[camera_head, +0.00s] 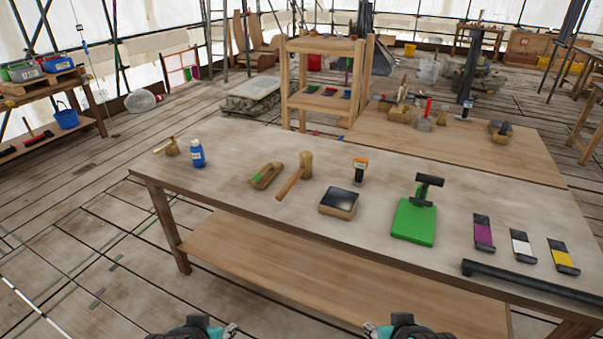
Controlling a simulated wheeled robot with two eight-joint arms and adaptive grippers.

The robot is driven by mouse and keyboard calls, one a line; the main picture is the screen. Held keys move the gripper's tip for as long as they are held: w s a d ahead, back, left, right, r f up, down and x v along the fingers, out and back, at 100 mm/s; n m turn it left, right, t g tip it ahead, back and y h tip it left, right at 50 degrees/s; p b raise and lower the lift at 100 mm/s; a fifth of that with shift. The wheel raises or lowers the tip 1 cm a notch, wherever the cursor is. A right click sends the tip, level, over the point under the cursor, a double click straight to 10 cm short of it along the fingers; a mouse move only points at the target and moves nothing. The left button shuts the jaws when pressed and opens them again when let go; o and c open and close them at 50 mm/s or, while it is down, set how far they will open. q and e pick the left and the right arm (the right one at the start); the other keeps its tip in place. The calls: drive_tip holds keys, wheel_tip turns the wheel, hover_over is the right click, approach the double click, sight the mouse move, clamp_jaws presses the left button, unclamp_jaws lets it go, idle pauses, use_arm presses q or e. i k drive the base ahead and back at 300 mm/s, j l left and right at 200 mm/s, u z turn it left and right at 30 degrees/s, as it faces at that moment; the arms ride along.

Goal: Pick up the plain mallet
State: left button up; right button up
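A wooden mallet (304,165) lies on the workbench (240,150), left of the middle, with its pale barrel-shaped head at the back and its reddish-brown handle slanting toward the front left. No marking shows on it at this size. My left gripper (230,330) is at the bottom edge of the view, in front of the bench and well away from the mallet. My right gripper (371,330) is also at the bottom edge, apart from everything on the bench. Both are cut off by the frame, and their finger openings cannot be made out.
A wooden block with a green patch (265,175) lies close left of the mallet. A dark-topped box (339,203) and an orange-topped tool (360,170) are to its right. A blue bottle (197,154) stands farther left. A green plate (414,222) lies right. The bench's front edge is mostly clear.

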sight(305, 171)
drive_tip(key=i+u, duration=0.15)
drive_tip(key=i, duration=0.75)
drive_tip(key=i+l+u, duration=0.15)
drive_tip(key=i, duration=0.8)
